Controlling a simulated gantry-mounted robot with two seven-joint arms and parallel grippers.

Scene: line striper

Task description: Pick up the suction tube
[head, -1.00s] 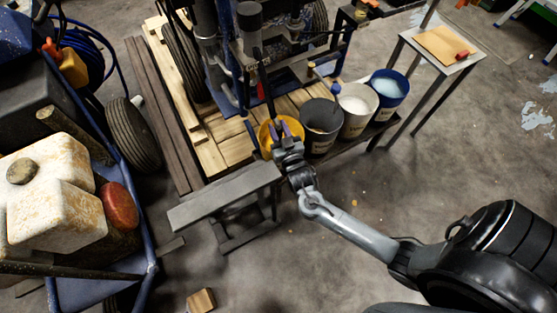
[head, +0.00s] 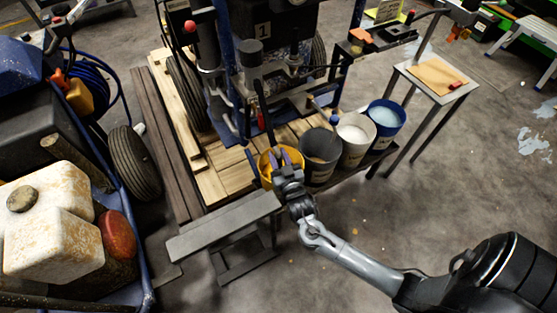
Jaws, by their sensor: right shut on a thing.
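A dark suction tube (head: 267,115) hangs from the line striper and runs down toward the yellow bucket (head: 265,175). A small red part sits along it. My right gripper (head: 279,157) comes in from the lower right and is at the yellow bucket, with purple fingertips at its rim. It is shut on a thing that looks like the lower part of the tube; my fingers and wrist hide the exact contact. The tube stands nearly upright, leaning slightly. My left gripper is not in view.
A dark bucket (head: 320,155), a white bucket (head: 354,137) and a blue bucket (head: 386,120) stand right of the yellow one. A grey bench (head: 222,226) is in front. A blue cart (head: 145,245) is at left. Open floor (head: 420,215) lies at right.

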